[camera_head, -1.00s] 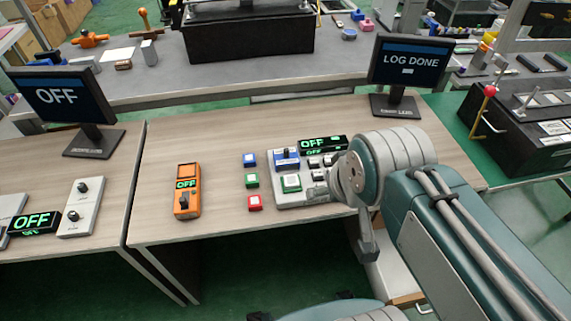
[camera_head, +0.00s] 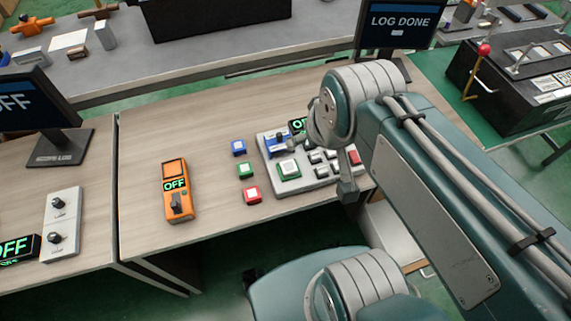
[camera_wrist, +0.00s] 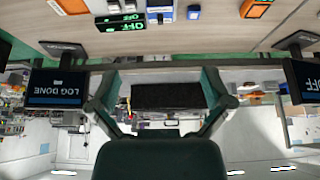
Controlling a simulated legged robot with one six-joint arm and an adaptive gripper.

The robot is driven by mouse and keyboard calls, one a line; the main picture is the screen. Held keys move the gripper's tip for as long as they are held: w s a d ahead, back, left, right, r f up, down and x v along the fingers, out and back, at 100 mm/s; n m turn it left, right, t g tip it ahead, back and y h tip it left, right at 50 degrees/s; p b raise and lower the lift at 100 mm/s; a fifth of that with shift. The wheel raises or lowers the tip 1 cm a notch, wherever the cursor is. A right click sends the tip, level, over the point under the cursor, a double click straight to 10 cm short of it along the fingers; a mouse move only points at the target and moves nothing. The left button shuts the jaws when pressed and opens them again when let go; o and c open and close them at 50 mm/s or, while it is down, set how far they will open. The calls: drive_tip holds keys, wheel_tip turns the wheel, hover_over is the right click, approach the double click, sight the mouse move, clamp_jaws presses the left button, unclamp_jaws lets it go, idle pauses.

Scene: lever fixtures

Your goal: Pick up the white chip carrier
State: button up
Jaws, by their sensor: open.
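Small blocks with pale tops stand on the near table: a blue one (camera_head: 239,148), a green one (camera_head: 245,170) and a red one (camera_head: 251,195). A larger green-edged square with a white top (camera_head: 288,169) sits on a grey panel (camera_head: 290,192). I cannot tell which of these, if any, is the white chip carrier. My gripper shows in the wrist view (camera_wrist: 160,76) with its fingers wide apart and nothing between them. In the head view my arm covers the panel's right part, and the gripper is mostly hidden there.
An orange handheld device (camera_head: 178,190) reading OFF lies left of the blocks. A blue unit (camera_head: 278,143) and several grey blocks are on the panel. A monitor (camera_head: 397,22) reading LOG DONE stands behind.

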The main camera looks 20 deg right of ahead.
drive_tip(key=w+f, duration=0.1)
drive_tip(key=w, duration=0.1)
drive_tip(key=g, duration=0.5)
hover_over(288, 166)
wheel_tip(288, 166, down, 17)
wheel_tip(288, 166, down, 11)
drive_tip(key=shift+r, duration=0.15)
drive_tip(key=c, duration=1)
